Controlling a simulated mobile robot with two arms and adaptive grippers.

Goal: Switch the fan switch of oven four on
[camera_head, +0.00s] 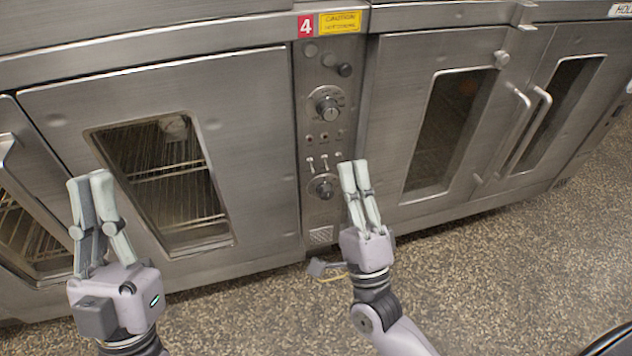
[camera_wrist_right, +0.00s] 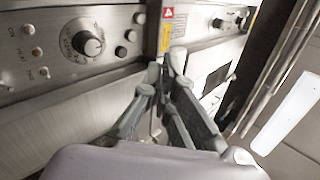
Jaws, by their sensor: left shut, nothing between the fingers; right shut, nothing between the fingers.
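Oven four's control panel (camera_head: 323,130) is a narrow metal strip under a red label with a white 4 (camera_head: 305,26). Small toggle switches (camera_head: 311,163) sit in a row on it, between an upper dial (camera_head: 328,108) and a lower dial (camera_head: 322,186). I cannot tell which toggle is the fan switch or how each is set. My right gripper (camera_head: 354,168) is shut and empty, its tips just right of the toggles in the picture; contact cannot be told. It also shows in the right wrist view (camera_wrist_right: 163,72). My left gripper (camera_head: 89,180) is shut and empty before the left oven door.
The left oven door (camera_head: 255,130) and the right oven door (camera_head: 400,90), both with windows, flank the panel. Door handles (camera_head: 517,125) stick out at the right. A yellow caution label (camera_head: 339,22) is above the panel.

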